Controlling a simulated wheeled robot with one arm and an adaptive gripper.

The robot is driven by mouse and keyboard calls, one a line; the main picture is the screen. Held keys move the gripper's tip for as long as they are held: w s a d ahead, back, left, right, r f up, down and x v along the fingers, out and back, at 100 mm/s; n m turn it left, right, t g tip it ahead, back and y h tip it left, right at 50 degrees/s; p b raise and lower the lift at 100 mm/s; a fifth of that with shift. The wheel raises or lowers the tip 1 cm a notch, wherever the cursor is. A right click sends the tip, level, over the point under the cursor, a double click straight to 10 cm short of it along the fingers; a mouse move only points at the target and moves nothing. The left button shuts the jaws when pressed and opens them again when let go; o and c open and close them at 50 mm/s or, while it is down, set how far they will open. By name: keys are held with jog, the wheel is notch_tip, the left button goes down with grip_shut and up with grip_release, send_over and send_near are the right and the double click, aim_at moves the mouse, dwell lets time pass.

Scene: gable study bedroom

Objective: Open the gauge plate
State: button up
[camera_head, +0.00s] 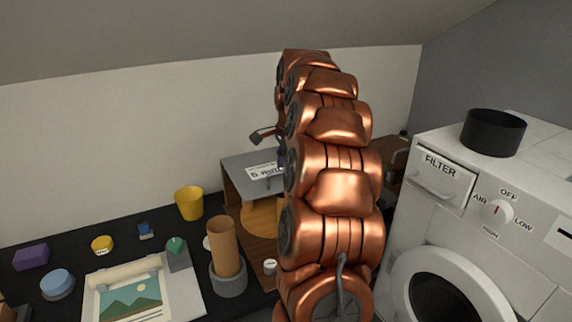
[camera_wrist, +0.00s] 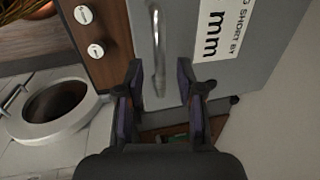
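The gauge plate looks to be the grey panel (camera_wrist: 205,110) with a white label (camera_wrist: 213,30) reading in part "G SHORT BY mm" in the wrist view. A slim metal bar handle (camera_wrist: 157,30) runs along it. My gripper (camera_wrist: 161,78) is open, with one finger on each side of the handle's lower end; I cannot tell whether they touch it. In the head view a grey surface (camera_head: 237,183) with a white label (camera_head: 264,171) shows left of my copper arm, which hides its right part and my gripper.
Two white knobs (camera_wrist: 90,32) sit on brown wood beside the panel. A white washer-like machine (camera_head: 480,200) with a round door stands at the right, a black ring (camera_head: 493,133) on top. A yellow cup (camera_head: 189,203), cork cylinder (camera_head: 224,247) and picture sheet (camera_head: 135,298) crowd the dark desk.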

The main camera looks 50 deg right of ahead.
grip_shut()
dwell(0.7)
